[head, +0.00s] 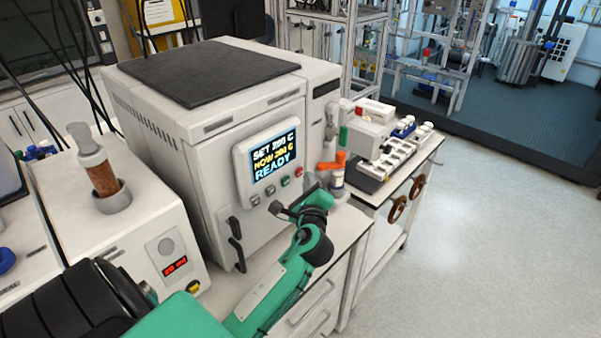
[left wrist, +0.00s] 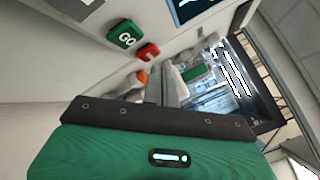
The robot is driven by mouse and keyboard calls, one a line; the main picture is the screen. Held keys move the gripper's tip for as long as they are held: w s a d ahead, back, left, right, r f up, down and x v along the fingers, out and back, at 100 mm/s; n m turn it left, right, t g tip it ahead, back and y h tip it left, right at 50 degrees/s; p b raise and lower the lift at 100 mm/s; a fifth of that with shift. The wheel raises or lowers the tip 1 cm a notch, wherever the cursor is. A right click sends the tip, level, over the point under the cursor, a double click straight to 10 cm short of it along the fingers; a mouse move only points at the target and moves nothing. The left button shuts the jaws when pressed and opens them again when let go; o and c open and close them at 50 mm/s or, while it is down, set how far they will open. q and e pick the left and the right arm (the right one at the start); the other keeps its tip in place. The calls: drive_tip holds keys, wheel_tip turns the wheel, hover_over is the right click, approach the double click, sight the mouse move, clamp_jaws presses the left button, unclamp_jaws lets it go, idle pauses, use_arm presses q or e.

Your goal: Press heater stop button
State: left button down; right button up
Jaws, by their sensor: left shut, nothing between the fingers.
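The heater (head: 175,120) is a large white box whose lit screen (head: 273,157) reads READY. Below the screen is a row of small buttons, with a green button (head: 285,181) and a red button (head: 298,171) at the right end. In the left wrist view the green button (left wrist: 125,33) reads GO and the red button (left wrist: 148,52) is next to it; its label is not legible. My left gripper (head: 309,181) is shut and empty, close to the red button. Its fingers (left wrist: 165,75) show just right of and below that button; contact cannot be told. My right gripper is not in view.
A smaller device (head: 125,215) with a red readout and a jar of brown grains (head: 102,175) stands left of the heater. An orange-capped bottle (head: 337,175) and a sample rack (head: 395,155) stand to the right. Floor at the right is clear.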

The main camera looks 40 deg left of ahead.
use_arm(q)
drive_tip(key=shift+a, duration=0.35)
drive_tip(key=shift+a, duration=0.35)
idle(0.5)
drive_tip(key=shift+d, duration=0.1)
drive_tip(key=shift+d+p, duration=0.3)
drive_tip(key=shift+d, duration=0.4)
drive_tip(key=shift+s+d, duration=0.15)
drive_tip(key=shift+d, duration=1.1)
drive_tip(key=shift+s+d, duration=0.1)
drive_tip(key=shift+d, duration=1.15)
